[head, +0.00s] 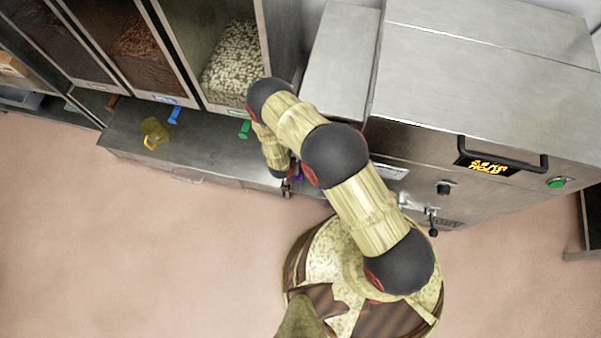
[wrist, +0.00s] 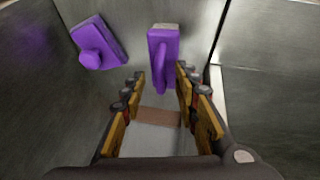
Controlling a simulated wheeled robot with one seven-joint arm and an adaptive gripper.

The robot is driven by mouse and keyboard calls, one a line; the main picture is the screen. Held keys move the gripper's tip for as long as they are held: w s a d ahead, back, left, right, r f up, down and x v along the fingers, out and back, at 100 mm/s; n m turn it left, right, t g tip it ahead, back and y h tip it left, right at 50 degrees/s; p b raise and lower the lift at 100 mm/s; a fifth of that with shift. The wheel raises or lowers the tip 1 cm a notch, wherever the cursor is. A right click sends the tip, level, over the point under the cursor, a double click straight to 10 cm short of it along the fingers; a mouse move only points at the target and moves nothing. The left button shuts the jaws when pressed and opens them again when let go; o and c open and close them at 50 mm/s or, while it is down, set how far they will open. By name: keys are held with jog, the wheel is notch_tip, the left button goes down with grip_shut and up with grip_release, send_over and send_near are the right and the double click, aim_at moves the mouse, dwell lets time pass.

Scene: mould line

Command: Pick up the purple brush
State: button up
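In the wrist view a purple brush (wrist: 162,45), a block with a pale edge and a handle pointing toward me, is ahead of my gripper (wrist: 158,72). The gripper is open, with one finger on each side of the line to the handle. I cannot tell whether either finger touches it. A second purple piece (wrist: 96,44) with a rounded knob is to the left, outside the fingers. In the head view my gripper (head: 287,188) is low by the bench's right end, with a bit of purple (head: 298,172) beside it, mostly hidden by my arm.
Metal walls stand close on both sides in the wrist view. In the head view a steel bench (head: 220,157) carries a yellow item (head: 154,133) and blue (head: 174,115) and green (head: 245,129) handles. A steel machine (head: 480,100) stands right. Floor at left is clear.

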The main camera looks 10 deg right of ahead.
jog(key=shift+w+d+f, duration=0.1)
jog(key=shift+d+f, duration=0.05)
jog(key=shift+f, duration=0.25)
jog(key=shift+r, duration=0.1)
jog(key=shift+c, duration=1.1)
grip_shut()
